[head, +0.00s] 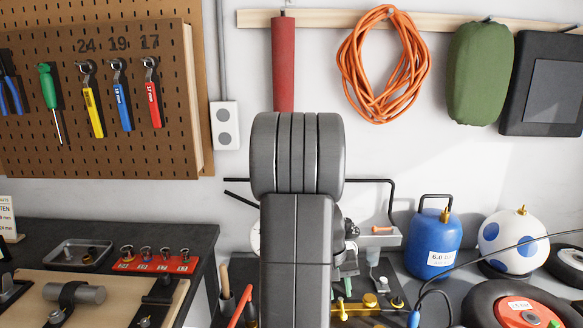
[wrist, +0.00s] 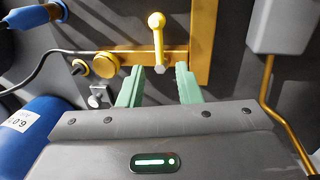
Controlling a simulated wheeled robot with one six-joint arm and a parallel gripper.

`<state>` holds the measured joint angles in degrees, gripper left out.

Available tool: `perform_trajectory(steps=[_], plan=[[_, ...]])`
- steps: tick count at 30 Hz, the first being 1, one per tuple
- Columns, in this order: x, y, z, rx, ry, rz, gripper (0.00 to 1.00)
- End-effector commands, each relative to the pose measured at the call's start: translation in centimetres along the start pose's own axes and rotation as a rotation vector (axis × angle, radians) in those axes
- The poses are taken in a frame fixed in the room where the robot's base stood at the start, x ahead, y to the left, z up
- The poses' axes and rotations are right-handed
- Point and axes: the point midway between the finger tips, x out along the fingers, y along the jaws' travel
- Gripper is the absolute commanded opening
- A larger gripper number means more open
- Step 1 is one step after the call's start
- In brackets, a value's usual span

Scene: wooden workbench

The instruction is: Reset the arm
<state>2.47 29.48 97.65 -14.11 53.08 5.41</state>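My gripper (wrist: 159,72) shows in the wrist view as two pale green fingers standing apart, with nothing held between them. Beyond the fingertips is a yellow fixture (wrist: 205,40) with an upright, round-ended yellow lever (wrist: 157,38). The lever lines up with the gap between the fingers; I cannot tell the exact distance. In the head view my grey arm fills the middle and hides much of the bench behind it. A pale green part, likely a finger, shows just right of the arm, near yellow hardware (head: 370,300).
A blue gas bottle (head: 433,238) and a white-and-blue ball-shaped tank (head: 512,242) stand right of my arm. A red-centred wheel (head: 518,310) lies in front. On the left are a metal tray (head: 78,254) and a red socket rack (head: 157,262). Wrenches hang on the pegboard (head: 100,150).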

Motion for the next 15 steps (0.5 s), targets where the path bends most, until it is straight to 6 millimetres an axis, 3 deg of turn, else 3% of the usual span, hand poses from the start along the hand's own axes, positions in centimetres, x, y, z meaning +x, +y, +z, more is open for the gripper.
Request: perform_trajectory(steps=[3, 15], plan=[[2.5, 0.0, 0.1, 0.000, -0.005, 0.000, 0.31], [2.1, -0.3, -0.2, 0.331, -0.068, 0.000, 0.31]])
